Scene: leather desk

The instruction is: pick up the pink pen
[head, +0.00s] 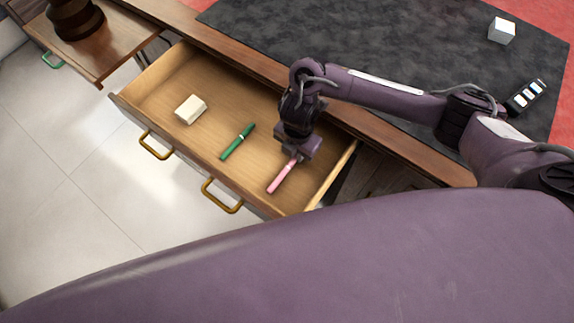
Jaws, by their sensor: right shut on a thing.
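The pink pen (280,180) is at the right side of the open wooden drawer (180,78), its near part sticking out from under my right gripper (296,157). My right gripper points down into the drawer and is shut on the pen's far end. The fingertips are partly hidden by the gripper body. I cannot tell whether the pen still touches the drawer floor. My left gripper is not in view.
A green pen (237,141) and a white eraser-like block (190,109) lie in the drawer, left of the pink pen. The drawer has brass handles (222,196) in front. On the desk's dark mat (400,50) are a white cube (501,30) and a black-and-white object (526,96).

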